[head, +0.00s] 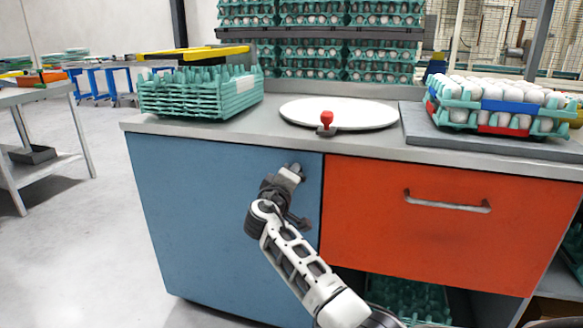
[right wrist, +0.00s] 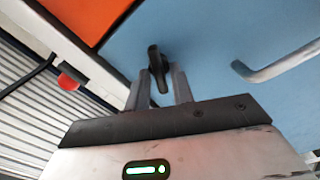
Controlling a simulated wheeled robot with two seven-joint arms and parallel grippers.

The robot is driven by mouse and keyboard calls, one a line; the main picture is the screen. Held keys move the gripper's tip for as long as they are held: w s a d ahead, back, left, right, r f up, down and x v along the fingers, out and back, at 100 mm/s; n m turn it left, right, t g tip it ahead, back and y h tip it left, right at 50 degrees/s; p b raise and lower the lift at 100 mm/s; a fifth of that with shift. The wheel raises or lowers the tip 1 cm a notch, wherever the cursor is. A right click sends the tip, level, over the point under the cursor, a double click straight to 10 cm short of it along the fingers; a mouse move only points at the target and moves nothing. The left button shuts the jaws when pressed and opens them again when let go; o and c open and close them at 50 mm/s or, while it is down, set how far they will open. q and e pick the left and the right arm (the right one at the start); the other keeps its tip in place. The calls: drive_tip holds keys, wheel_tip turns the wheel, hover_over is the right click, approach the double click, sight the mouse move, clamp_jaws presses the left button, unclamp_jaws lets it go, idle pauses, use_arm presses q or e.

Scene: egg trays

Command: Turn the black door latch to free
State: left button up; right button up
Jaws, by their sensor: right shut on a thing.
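The black latch (right wrist: 157,62) is on the blue door (right wrist: 225,35), close to the edge beside the orange panel, in the right wrist view. My right gripper (right wrist: 160,82) has one finger on each side of it and is shut on it. In the head view my right gripper (head: 290,174) is at the upper right part of the blue door (head: 200,215) and hides the latch. The latch's exact angle to the door is hard to judge. My left gripper is in neither view.
A grey bar handle (right wrist: 275,65) stands out from the blue door in the right wrist view. The orange drawer (head: 440,240) has its own handle (head: 447,202). The counter above holds a red knob (head: 326,118), a white disc (head: 345,112) and egg trays (head: 200,98).

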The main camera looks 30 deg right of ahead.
use_arm(q)
drive_tip(key=p, duration=0.1)
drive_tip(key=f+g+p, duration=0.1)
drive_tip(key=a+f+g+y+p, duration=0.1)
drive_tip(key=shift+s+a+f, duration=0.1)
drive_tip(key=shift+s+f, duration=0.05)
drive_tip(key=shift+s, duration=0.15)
use_arm(e)
drive_tip(key=n, duration=0.5)
drive_tip(key=shift+f, duration=0.1)
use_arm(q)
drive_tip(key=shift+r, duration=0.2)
use_arm(e)
drive_tip(key=o, duration=0.7)
